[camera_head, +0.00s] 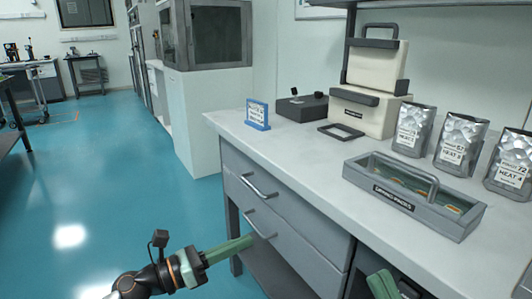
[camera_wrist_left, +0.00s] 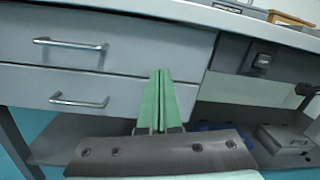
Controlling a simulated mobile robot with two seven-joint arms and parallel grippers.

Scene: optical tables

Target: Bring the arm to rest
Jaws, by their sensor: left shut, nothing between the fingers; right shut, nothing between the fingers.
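My left gripper (camera_head: 246,241) reaches in from the bottom left in the head view. Its green fingers are shut and empty, in front of the drawers of the counter (camera_head: 300,147).
On the counter stand a grey carry tray (camera_head: 405,204), several silver pouches (camera_head: 413,130), a cream case (camera_head: 370,113), a dark box (camera_head: 301,107) and a blue-framed sign (camera_head: 258,114). Two drawer handles (camera_head: 259,187) stick out. Open blue floor (camera_head: 110,170) lies to the left.

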